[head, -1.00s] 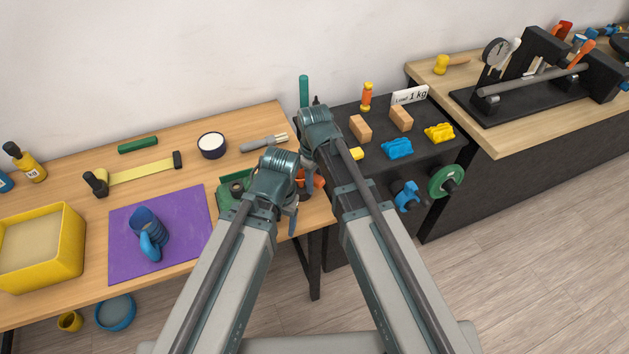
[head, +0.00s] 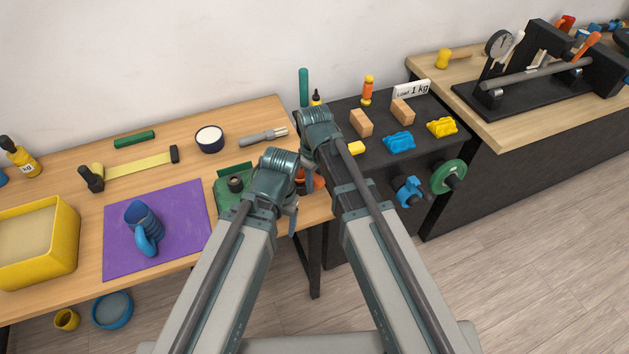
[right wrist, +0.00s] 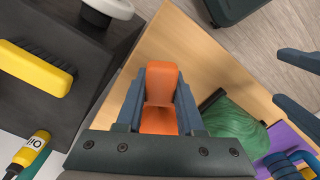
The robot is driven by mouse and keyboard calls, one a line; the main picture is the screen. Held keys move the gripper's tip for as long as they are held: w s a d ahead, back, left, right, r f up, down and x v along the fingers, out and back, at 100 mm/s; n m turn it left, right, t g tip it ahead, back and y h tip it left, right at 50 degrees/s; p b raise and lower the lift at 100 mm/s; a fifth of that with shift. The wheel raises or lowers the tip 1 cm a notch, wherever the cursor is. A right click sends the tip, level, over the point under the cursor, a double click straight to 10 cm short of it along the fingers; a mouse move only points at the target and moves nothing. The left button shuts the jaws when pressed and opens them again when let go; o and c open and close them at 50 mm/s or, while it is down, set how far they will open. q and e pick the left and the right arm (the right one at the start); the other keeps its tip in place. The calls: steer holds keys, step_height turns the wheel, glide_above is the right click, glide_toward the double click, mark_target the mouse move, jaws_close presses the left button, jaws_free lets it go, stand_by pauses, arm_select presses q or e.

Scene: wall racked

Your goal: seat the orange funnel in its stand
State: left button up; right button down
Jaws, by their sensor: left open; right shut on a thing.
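My right gripper (right wrist: 160,105) is shut on an orange piece (right wrist: 161,85), which I take to be the funnel; only part of it shows between the dark fingers. In the head view a little orange (head: 318,181) shows beside my right gripper (head: 308,178), mostly hidden by the arms. My left gripper (head: 293,208) is open, low beside the right one, near the table's right end; its dark fingers (right wrist: 300,75) show in the right wrist view.
Left on the wooden table (head: 80,155) are a purple mat (head: 120,250) with a blue mug (head: 143,228), and a yellow bin (head: 75,245).

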steer(key=shift+f, duration=0.2)
steer(key=shift+c, duration=2.2)
jaws_free()
steer(key=shift+r, duration=0.1)
step_height(320, 180, up, 14)
steer(key=p, duration=1.3)
steer(key=shift+p, duration=0.4)
steer(key=shift+f, duration=0.2)
steer(key=s+d+f+m+b, duration=0.1)
steer(key=s+f+m+b, duration=0.2)
steer(key=s, duration=0.3)
steer(key=s+d+f+m+h+b, duration=0.1)
steer(key=s+f+m+b, duration=0.1)
steer(key=s, duration=0.5)
steer(key=shift+f+m+b, duration=0.4)
steer(key=shift+f+b, duration=0.3)
steer(key=shift+b, duration=0.15)
